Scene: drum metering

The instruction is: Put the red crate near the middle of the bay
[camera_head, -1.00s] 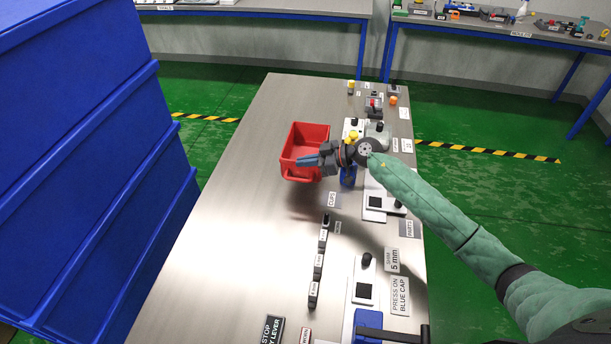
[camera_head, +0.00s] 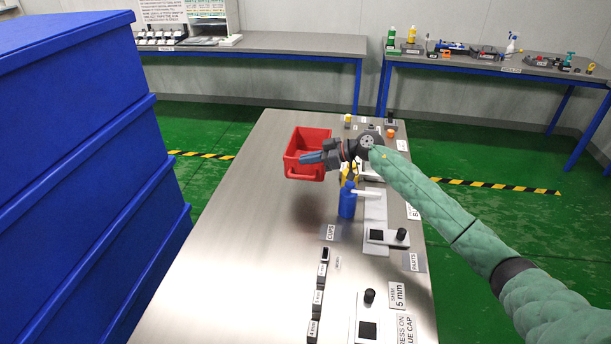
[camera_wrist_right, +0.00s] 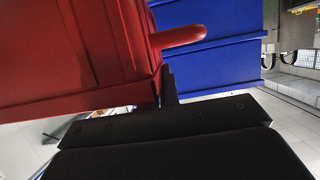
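The red crate (camera_head: 308,140) is an open-topped bin, held above the steel table (camera_head: 235,215) with a dark shadow on the metal below it. My right gripper (camera_head: 312,157) is at the crate's near right side and appears shut on its wall. In the right wrist view the red crate (camera_wrist_right: 75,50) fills the upper left, against a dark upright finger (camera_wrist_right: 170,85). The other finger is hidden there. I cannot tell which marked area is the bay. My left gripper is not in view.
A blue bottle (camera_head: 347,203) stands just below my right wrist. Small fixtures and labels line the table's right side, with black blocks (camera_head: 319,296) in a row. The table's left half is bare. Stacked blue bins (camera_head: 70,170) stand at the left.

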